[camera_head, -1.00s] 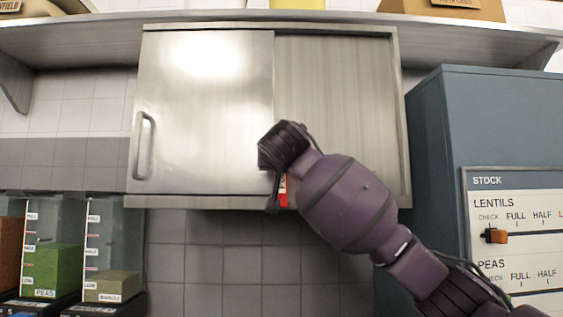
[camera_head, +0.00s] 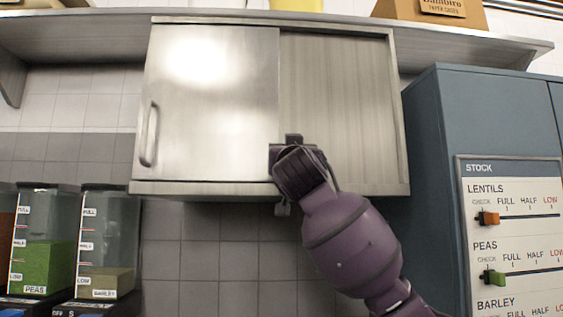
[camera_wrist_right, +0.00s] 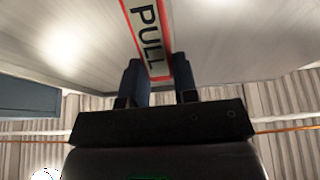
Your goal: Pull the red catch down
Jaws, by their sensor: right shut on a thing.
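The red catch (camera_wrist_right: 146,38) shows in the right wrist view as a red-bordered strip with a pale face reading PULL. It lies against the cabinet's metal surface, with its lower end between the two dark fingers of my right gripper (camera_wrist_right: 160,84), which is shut on it. In the head view my right gripper (camera_head: 284,172) is at the cabinet's lower edge, by the sliding door's right edge, and hides the catch. The metal wall cabinet (camera_head: 340,110) has its sliding door (camera_head: 210,120) over the left half. My left gripper is not in view.
A shelf (camera_head: 90,45) runs above the cabinet. A blue cupboard (camera_head: 430,170) with a stock board (camera_head: 510,220) stands at the right. Clear food dispensers (camera_head: 108,230) stand at the lower left. The tiled wall below the cabinet is bare.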

